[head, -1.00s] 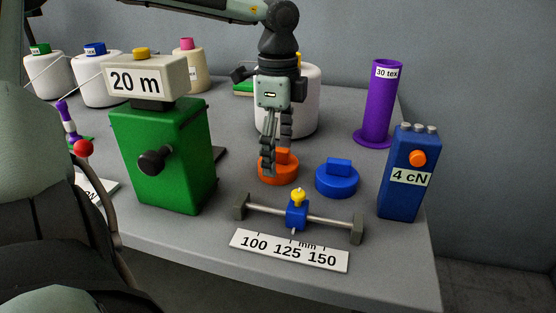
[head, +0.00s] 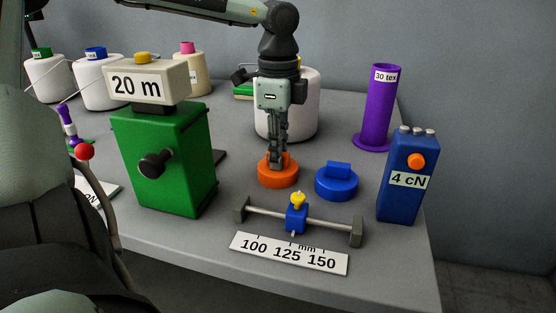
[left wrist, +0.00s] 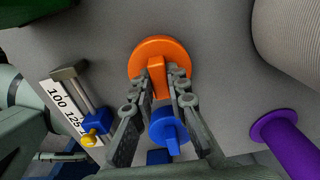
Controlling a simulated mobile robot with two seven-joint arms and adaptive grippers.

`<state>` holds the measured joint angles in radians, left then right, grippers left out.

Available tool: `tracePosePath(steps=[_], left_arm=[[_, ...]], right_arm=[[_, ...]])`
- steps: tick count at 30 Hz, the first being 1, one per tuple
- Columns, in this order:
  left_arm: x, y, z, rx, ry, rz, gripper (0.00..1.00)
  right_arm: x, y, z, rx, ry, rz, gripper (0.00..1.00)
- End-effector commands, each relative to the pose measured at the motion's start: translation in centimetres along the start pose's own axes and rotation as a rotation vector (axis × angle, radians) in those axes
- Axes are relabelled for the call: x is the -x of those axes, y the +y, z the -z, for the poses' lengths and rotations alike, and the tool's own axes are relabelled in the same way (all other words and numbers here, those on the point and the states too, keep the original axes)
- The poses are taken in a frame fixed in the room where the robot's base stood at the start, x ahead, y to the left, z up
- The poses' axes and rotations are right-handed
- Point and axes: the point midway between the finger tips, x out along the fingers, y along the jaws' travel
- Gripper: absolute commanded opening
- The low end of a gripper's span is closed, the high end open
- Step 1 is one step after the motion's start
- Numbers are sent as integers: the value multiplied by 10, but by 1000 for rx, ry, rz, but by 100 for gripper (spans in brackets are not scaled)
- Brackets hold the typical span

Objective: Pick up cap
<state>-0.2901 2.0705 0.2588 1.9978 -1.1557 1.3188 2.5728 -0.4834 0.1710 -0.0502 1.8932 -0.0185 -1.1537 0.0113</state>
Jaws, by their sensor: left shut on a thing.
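The orange cap (head: 278,176) is a flat disc with a grip bar on top, lying on the grey table in the head view. My left gripper (head: 277,158) points down over it, its fingers closed on the bar. In the left wrist view the orange cap (left wrist: 161,60) shows with its bar between the two fingertips (left wrist: 161,78). The cap appears to rest on the table still. A blue cap (head: 337,182) of the same shape lies just to the right; it also shows in the left wrist view (left wrist: 167,127). My right gripper cannot be made out.
A slider gauge (head: 297,215) with a 100 125 150 label stands in front. A green "20 m" box (head: 165,165) is left, a blue "4 cN" box (head: 408,190) and a purple spool (head: 379,110) right. A large white bobbin (head: 305,105) stands close behind.

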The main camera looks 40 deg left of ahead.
Motion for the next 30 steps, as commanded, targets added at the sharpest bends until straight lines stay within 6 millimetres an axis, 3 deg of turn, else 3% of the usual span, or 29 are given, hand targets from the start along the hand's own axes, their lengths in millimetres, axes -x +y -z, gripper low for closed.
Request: tracePosePath(steps=[5,11,17,30], left_arm=[[-3,1,-3,3,-6,-8,0],[19,0,-2,4,-4,-3,0],[66,-1,-1,4,-4,3,0],[192,-1,0,4,-3,2,0]], right_arm=[[-1,0,0,0,0,0,0],[0,0,1,0,0,-1,0],[5,1,4,-1,6,-3,0],[10,2,6,-1,13,-5,0]])
